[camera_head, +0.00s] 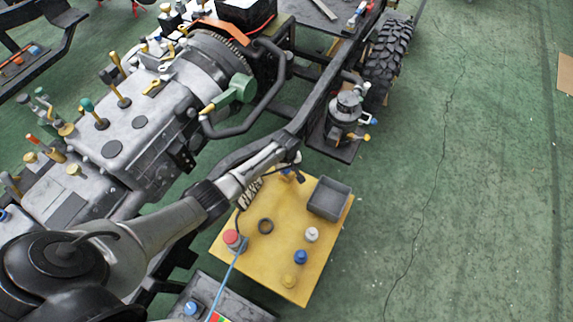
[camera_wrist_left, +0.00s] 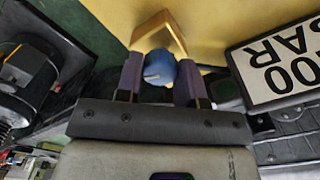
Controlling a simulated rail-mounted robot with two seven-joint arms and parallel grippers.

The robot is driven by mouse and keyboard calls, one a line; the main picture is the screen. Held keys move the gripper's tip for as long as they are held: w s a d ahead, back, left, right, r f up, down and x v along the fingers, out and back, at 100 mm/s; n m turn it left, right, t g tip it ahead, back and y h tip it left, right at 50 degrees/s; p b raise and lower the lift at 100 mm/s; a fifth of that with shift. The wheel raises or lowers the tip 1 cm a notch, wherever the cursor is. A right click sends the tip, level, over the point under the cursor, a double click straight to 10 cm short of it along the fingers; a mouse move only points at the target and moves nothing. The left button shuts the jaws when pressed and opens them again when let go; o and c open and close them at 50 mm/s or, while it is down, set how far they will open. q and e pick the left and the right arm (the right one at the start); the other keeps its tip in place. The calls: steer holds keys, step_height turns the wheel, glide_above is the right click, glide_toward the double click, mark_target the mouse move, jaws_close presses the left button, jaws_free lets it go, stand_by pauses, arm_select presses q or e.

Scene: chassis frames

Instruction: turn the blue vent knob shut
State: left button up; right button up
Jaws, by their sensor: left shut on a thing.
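A round blue knob (camera_wrist_left: 158,68) with a pale mark on its face sits between the fingers of my left gripper (camera_wrist_left: 161,78) in the left wrist view. The fingers are closed on its two sides. A yellow angled bracket (camera_wrist_left: 160,27) stands right behind it. In the head view my left arm reaches in from the lower left, and its gripper (camera_head: 287,166) is at the far edge of the yellow panel (camera_head: 275,275). The gripper largely hides the held knob there. My right gripper is not in view.
The yellow panel carries a red button (camera_head: 232,238), a black ring (camera_head: 265,226), a grey tray (camera_head: 328,198), and white (camera_head: 311,234), blue (camera_head: 301,257) and yellow (camera_head: 289,280) knobs. A number plate (camera_wrist_left: 280,66) is close beside the gripper.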

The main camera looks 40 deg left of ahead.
arm_select(q)
steer(key=m+p, duration=0.1)
steer(key=m, duration=0.2)
steer(key=shift+r, duration=0.15)
steer(key=m+p, duration=0.1)
steer(key=m, duration=0.2)
steer(key=shift+m, duration=0.3)
steer(key=m+p, duration=0.1)
steer(key=m, duration=0.4)
steer(key=shift+a, duration=0.1)
steer(key=shift+m, duration=1.5)
steer(key=o, duration=0.9)
